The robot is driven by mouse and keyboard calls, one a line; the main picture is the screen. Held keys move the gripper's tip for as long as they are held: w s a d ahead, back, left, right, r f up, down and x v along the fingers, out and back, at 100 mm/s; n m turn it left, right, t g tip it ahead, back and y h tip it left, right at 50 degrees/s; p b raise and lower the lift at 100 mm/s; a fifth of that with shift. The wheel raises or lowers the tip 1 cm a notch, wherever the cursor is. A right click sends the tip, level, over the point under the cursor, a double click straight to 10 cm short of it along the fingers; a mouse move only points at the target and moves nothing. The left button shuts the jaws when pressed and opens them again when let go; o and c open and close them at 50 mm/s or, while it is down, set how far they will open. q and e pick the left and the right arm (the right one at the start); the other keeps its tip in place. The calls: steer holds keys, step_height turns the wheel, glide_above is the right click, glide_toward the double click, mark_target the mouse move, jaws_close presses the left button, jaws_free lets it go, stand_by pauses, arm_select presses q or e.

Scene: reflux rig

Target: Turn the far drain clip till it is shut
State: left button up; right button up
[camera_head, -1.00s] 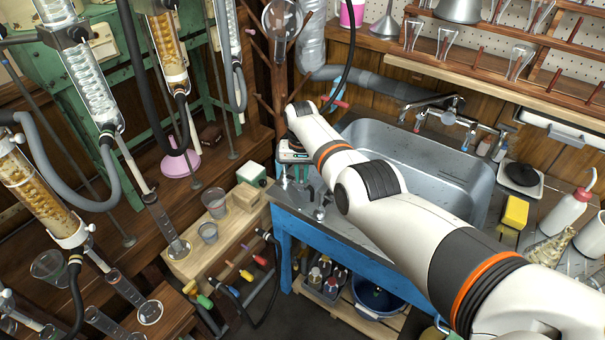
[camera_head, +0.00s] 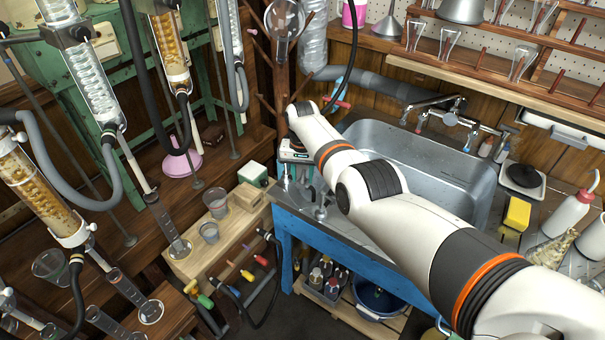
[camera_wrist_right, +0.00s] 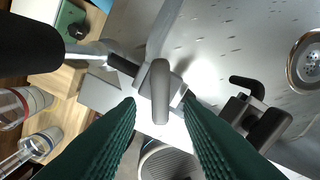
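My right gripper (camera_head: 298,178) points down at the left end of the sink counter in the head view. In the right wrist view its two dark ribbed fingers (camera_wrist_right: 160,112) are open. A drain clip with a grey rounded lever (camera_wrist_right: 160,90) stands between them, with gaps on both sides. The lever lies across a dark tube. A second clip with a black handle (camera_wrist_right: 266,128) sits to the right, outside the fingers. The nearer clip (camera_head: 321,212) also shows on the counter in the head view; the far one is mostly hidden by my gripper. My left gripper is not in view.
The steel sink (camera_head: 425,165) lies right of the gripper, behind my arm. A wooden block with beakers (camera_head: 209,232) stands to the left. Glass columns and hoses hang at the far left. A blue basin (camera_head: 380,300) is below the counter.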

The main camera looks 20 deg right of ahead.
mark_target(303, 178)
steer(key=shift+r+p, duration=0.3)
steer(key=shift+r, duration=0.1)
step_height(303, 178, up, 3)
steer(key=shift+f+p, duration=0.1)
steer(key=shift+p, duration=0.85)
step_height(303, 178, up, 8)
steer(key=shift+r+p, duration=0.25)
steer(key=shift+p, duration=0.15)
